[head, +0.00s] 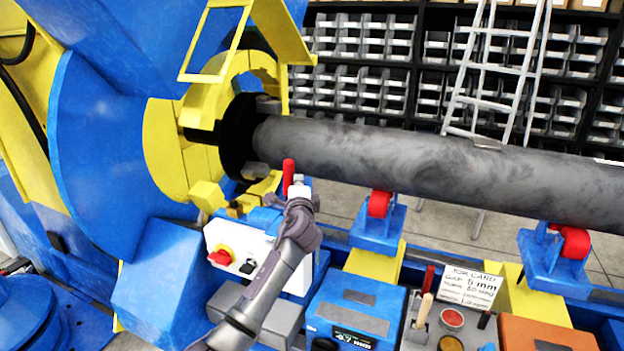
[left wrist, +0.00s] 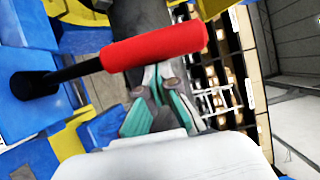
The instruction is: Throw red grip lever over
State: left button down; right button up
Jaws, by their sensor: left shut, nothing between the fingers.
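The red grip lever (head: 288,174) stands upright beside the chuck end of the grey pipe, above a white control box (head: 237,249). In the left wrist view, its red grip (left wrist: 155,47) sits on a black rod rising from a blue base (left wrist: 30,85). My left gripper (head: 299,184) is right at the lever, and its fingers are hard to see in the head view. In the left wrist view, its teal-padded fingers (left wrist: 160,82) are shut and empty, just below the red grip in the picture. I cannot tell whether they touch it. My right gripper is not in view.
The large grey pipe (head: 420,168) runs from the yellow chuck (head: 166,150) across red rollers (head: 379,204). A blue box with a display (head: 355,308), a job card (head: 470,287) and a tool tray (head: 420,335) lie at the front right. A ladder (head: 510,65) stands behind.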

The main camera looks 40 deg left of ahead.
pick_arm(q)
jog(key=s+a+n+g+h+p, duration=0.1)
jog(key=a+n+p, duration=0.3)
jog(key=a, duration=0.5)
jog(key=shift+s+a+f+n+g+h+p, duration=0.2)
jog(key=shift+s+n+g+h+p, duration=0.15)
jog(key=shift+s+p, duration=0.55)
jog(key=shift+w, duration=0.2)
jog(key=shift+r, duration=0.1)
